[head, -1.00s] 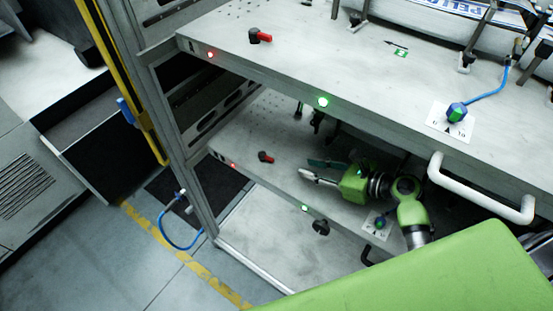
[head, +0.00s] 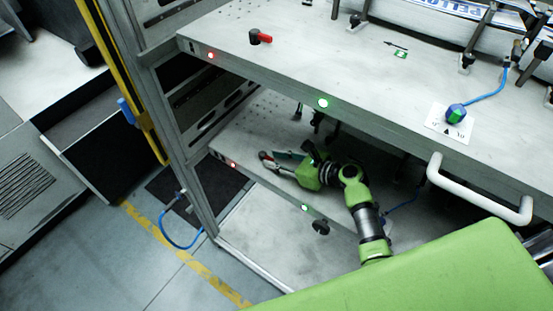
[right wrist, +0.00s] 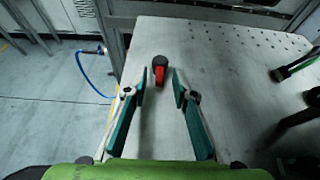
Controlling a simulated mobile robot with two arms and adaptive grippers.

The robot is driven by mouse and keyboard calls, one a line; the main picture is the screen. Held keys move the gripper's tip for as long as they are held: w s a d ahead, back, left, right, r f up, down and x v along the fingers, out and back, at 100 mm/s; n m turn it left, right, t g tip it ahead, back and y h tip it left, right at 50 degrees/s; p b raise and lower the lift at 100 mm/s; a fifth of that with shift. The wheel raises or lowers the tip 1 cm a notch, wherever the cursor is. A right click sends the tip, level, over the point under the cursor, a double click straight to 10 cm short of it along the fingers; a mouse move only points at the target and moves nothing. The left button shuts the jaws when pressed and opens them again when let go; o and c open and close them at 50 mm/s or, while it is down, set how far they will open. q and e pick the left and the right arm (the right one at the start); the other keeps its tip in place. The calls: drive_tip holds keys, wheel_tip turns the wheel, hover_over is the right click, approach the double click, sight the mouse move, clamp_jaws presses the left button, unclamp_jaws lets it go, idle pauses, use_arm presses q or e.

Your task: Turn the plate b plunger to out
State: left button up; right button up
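The plunger on the lower plate, a black knob with a red handle (head: 263,156), stands near the plate's left end. It also shows in the right wrist view (right wrist: 160,75), with the red handle pointing toward my gripper. My right gripper (head: 272,161) reaches over the lower plate (head: 232,135) to this plunger. In the right wrist view my right gripper (right wrist: 164,82) is open, with its teal fingers on either side of the red handle and gaps showing. A similar plunger (head: 260,38) with a red handle sits on the upper plate (head: 330,60). My left gripper is out of view.
The upper plate overhangs the lower one, close above my right arm. A white handle (head: 480,190) sticks out of its front edge. Red (head: 233,164) and green (head: 305,208) lamps sit on the lower front edge. Dark clamps (right wrist: 295,65) stand at the right in the wrist view.

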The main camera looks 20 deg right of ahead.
sight(267, 156)
clamp_jaws()
drive_tip(key=shift+d, duration=0.1)
drive_tip(key=n+g+y+b, duration=0.1)
drive_tip(key=w+n+g+y+b, duration=0.1)
drive_tip(key=shift+d+f+n, duration=0.15)
drive_tip(key=shift+d+n, duration=0.15)
drive_tip(key=shift+d, duration=0.1)
drive_tip(key=n+g+y+b, duration=0.1)
drive_tip(key=b, duration=0.1)
drive_tip(key=w+n+g+b, duration=0.1)
drive_tip(key=b, duration=0.1)
drive_tip(key=n+g+y+b, duration=0.1)
drive_tip(key=n+g+b, duration=0.1)
drive_tip(key=shift+w+d+y, duration=0.3)
drive_tip(key=shift+d, duration=0.1)
drive_tip(key=shift+w+n+g+y+b, duration=0.2)
drive_tip(key=shift+n+g+y+b, duration=0.1)
drive_tip(key=shift+n+g+b, duration=0.55)
drive_tip(key=shift+r, duration=0.2)
unclamp_jaws()
